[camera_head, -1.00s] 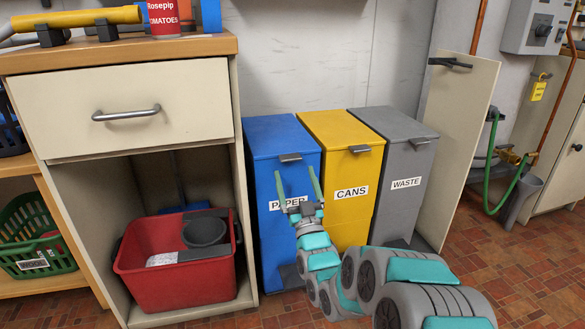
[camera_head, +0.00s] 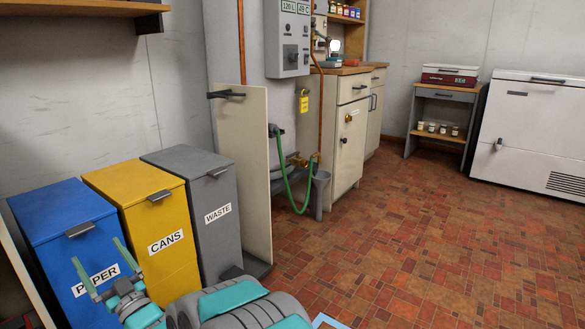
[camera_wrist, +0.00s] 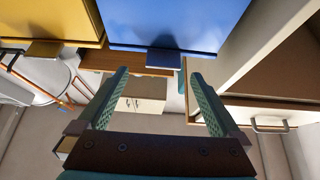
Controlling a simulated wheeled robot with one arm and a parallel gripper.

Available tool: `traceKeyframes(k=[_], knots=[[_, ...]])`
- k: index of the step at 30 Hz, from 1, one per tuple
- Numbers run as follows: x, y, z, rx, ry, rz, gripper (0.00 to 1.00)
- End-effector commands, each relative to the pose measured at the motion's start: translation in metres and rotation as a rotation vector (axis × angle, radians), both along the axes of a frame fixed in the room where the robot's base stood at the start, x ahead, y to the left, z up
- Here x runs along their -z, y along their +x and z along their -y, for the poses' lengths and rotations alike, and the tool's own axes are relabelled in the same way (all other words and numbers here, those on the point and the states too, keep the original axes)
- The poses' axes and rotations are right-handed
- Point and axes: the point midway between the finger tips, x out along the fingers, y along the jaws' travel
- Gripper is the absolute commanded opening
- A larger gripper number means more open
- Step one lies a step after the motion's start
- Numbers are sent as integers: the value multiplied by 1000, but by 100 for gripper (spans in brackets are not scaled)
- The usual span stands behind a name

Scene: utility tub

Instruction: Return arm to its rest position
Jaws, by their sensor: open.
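My gripper (camera_head: 101,271) is in the lower left of the head view, in front of the blue bin marked PAPER (camera_head: 64,229). Its two green fingers are spread apart with nothing between them. My arm reaches in from the bottom edge and is bent. In the wrist view my gripper (camera_wrist: 158,98) also shows open and empty. The blue bin (camera_wrist: 170,22) fills the top middle there, with its dark handle between and beyond the fingertips. I cannot tell whether the fingers touch the bin.
A yellow CANS bin (camera_head: 141,209) and a grey WASTE bin (camera_head: 200,186) stand beside the blue one, lids shut. An upright cream panel (camera_head: 255,165) stands right of them. A green hose (camera_head: 284,190) hangs by a pipe. The tiled floor (camera_head: 430,245) is clear toward the white freezer (camera_head: 537,125).

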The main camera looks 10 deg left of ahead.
Motion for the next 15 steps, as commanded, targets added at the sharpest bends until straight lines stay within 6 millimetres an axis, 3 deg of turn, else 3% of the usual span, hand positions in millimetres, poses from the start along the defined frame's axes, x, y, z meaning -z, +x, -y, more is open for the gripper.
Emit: traceKeyframes(k=[5, 8, 11, 15], knots=[[-5, 46, 27, 62, -136, -74, 100], [-4, 79, 57, 114, -256, -149, 100], [3, 106, 94, 166, -378, -234, 100], [17, 131, 159, 241, -544, -370, 100]])
